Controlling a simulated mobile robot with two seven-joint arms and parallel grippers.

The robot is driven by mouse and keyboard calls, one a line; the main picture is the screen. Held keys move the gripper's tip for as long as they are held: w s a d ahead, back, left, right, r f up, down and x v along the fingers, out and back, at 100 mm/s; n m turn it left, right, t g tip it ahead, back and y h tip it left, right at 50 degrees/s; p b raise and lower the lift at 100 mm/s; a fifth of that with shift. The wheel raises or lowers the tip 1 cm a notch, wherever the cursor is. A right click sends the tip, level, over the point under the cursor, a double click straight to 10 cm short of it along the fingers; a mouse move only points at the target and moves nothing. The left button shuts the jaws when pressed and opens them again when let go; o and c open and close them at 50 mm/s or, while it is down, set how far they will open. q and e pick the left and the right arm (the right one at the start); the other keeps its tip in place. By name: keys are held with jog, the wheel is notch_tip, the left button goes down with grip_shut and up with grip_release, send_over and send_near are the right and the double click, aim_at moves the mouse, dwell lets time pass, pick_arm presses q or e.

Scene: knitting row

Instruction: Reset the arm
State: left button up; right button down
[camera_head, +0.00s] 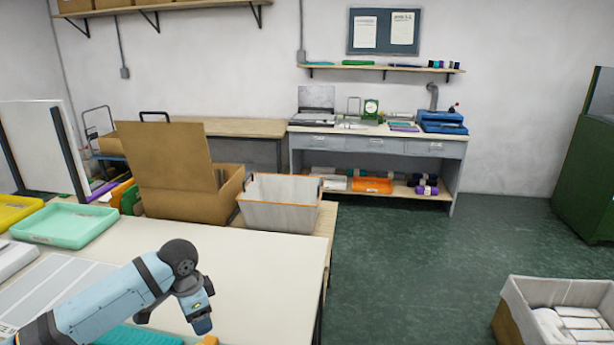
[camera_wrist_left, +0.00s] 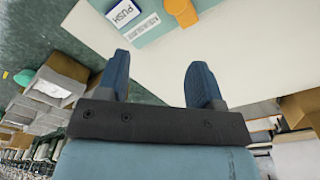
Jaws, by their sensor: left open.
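My left arm comes in from the lower left in the head view, with its left gripper (camera_head: 202,318) low over the front right part of the white table (camera_head: 285,262). In the left wrist view the two blue fingers of the left gripper (camera_wrist_left: 158,85) stand apart with nothing between them. The pale table top shows beyond them. My right gripper is not in view.
A mint tray (camera_head: 65,224) and a teal mat (camera_head: 140,336) lie on the table. Behind it stand an open cardboard box (camera_head: 165,180) and a white bin (camera_head: 280,203). A box of white packs (camera_head: 565,322) is at lower right. Green floor (camera_head: 420,260) is clear.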

pick_arm(q)
jog(key=s+d+f+n+t+h+p, duration=0.25)
jog(key=s+d+f+t+h, duration=0.2)
jog(key=s+d+f, duration=0.75)
jog(key=s+a+f+n+t+y, duration=0.1)
jog(key=s+f+n+t, duration=0.1)
jog(key=s, duration=0.5)
jog(key=s+a+f+n+t+y, duration=0.1)
jog(key=s+a+f+n+t, duration=0.1)
jog(key=s+t, duration=0.2)
jog(key=s, duration=0.3)
jog(key=shift+s+a+p, duration=0.15)
jog(key=shift+p, duration=0.2)
jog(key=shift+a+f, duration=0.1)
